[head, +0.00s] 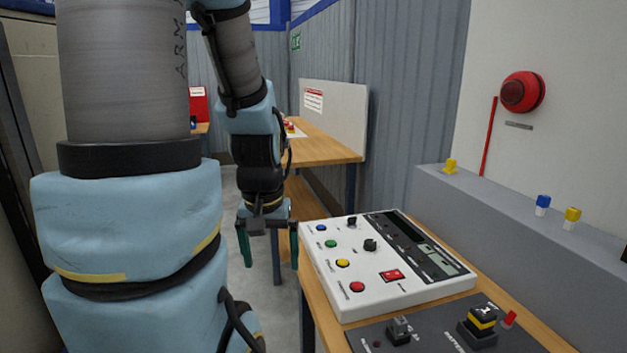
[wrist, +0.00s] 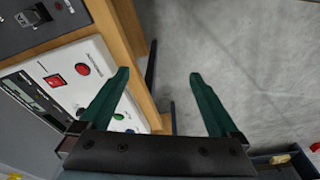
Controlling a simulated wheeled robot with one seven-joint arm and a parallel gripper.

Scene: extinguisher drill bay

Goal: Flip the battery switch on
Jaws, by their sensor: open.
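The battery switch (head: 480,322) is a yellow and black block on a dark grey panel (head: 430,335) at the bottom right of the head view. A label partly reading "BATTERY" lies beside it. Whether it is on or off I cannot tell. My gripper (head: 270,262) points down, open and empty, left of the table edge and apart from the switch. There the dark panel (wrist: 75,20) shows at top left, and the battery switch is not visible.
A white control panel (head: 340,290) with coloured buttons, knobs and a red rocker (head: 392,275) lies between my gripper and the dark panel. A grey switch (head: 399,331) sits left of the battery switch. A grey ledge (head: 500,205) runs behind.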

